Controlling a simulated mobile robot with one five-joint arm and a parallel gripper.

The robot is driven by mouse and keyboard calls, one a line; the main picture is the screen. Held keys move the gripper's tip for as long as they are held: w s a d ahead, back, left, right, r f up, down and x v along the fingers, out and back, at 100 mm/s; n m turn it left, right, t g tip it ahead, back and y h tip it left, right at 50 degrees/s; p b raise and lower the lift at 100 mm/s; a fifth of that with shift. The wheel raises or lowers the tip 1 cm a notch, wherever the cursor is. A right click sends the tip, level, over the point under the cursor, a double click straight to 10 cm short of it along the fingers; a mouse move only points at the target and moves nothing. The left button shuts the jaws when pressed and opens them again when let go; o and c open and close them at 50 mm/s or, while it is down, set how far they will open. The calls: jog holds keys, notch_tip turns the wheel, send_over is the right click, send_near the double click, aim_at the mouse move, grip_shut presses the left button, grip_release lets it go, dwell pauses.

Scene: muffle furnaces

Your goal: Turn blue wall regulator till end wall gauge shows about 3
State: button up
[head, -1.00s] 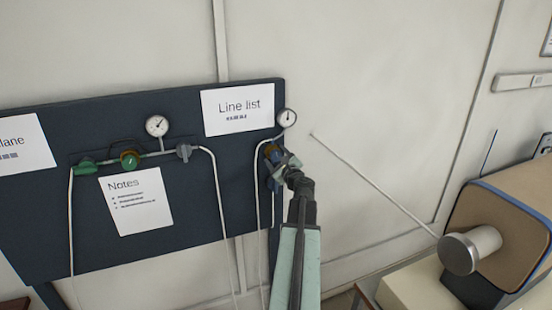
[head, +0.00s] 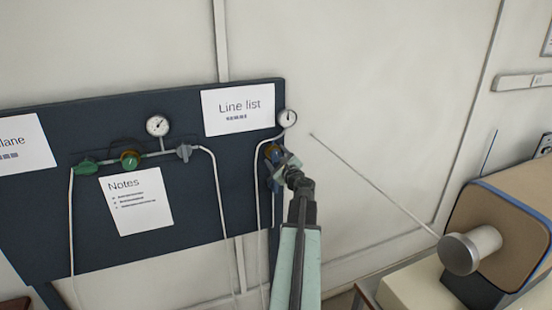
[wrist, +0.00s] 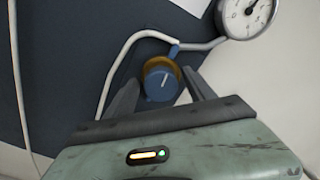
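The blue regulator knob (wrist: 160,85) shows in the wrist view with a brass ring behind it. Its white mark points up and slightly right. My gripper (wrist: 161,76) has one dark finger on each side of the knob. Narrow gaps seem to show between fingers and knob, so it looks open. In the head view my gripper (head: 277,160) is at the board's right edge and mostly covers the blue regulator. The end gauge (head: 288,118) is just above, its needle roughly upward. It also shows, cut off, in the wrist view (wrist: 235,25); its numbers are too small to read.
A pale hose (head: 258,215) hangs beside my arm. A furnace (head: 510,215) with a thin rod stands at right.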

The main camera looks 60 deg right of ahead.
jog(key=v, duration=0.8)
jog(key=shift+w, duration=0.15)
